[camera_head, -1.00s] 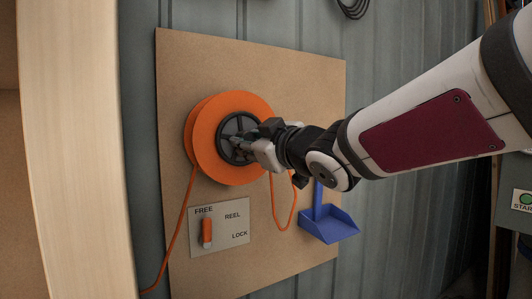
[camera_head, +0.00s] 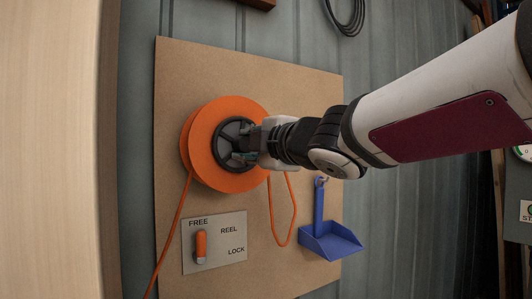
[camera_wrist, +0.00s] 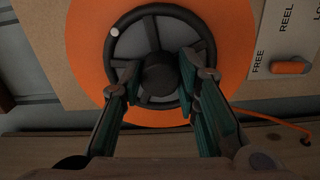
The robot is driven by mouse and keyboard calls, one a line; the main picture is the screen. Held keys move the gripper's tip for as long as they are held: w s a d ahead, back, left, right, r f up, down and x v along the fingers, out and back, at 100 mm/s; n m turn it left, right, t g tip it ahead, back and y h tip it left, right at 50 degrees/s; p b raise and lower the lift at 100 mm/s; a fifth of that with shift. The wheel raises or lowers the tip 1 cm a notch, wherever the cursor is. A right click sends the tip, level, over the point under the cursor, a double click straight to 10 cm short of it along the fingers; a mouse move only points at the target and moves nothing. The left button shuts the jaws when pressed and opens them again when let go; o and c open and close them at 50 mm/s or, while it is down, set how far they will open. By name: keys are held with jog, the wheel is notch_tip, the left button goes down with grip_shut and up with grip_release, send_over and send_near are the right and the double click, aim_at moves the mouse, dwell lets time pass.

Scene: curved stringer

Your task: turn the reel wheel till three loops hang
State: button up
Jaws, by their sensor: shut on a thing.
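The orange reel (camera_head: 225,178) is mounted on a brown board. Its dark spoked wheel (camera_head: 222,150) faces me, and the wrist view shows the wheel rim (camera_wrist: 200,28) with a pale knob (camera_wrist: 114,31) at upper left. My gripper (camera_head: 246,148) is at the wheel's middle; in the wrist view its fingers (camera_wrist: 160,85) lie on both sides of the round hub (camera_wrist: 158,72), shut on it. One loop of orange cord (camera_head: 292,215) hangs right of the reel, its top partly hidden by my arm. Another cord run (camera_head: 172,235) leads down left.
A plate (camera_head: 228,255) marked FREE, REEL and LOCK carries an orange lever (camera_head: 201,246), upright below FREE. A blue dustpan (camera_head: 330,240) hangs right of the loop. A pale wooden post (camera_head: 60,150) stands at left. A black coil (camera_head: 348,15) hangs above the board.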

jog(key=shift+n+b, duration=0.7)
jog(key=shift+n, duration=1.3)
jog(key=o, duration=1.2)
jog(key=shift+s, duration=0.1)
jog(key=v, duration=1.2)
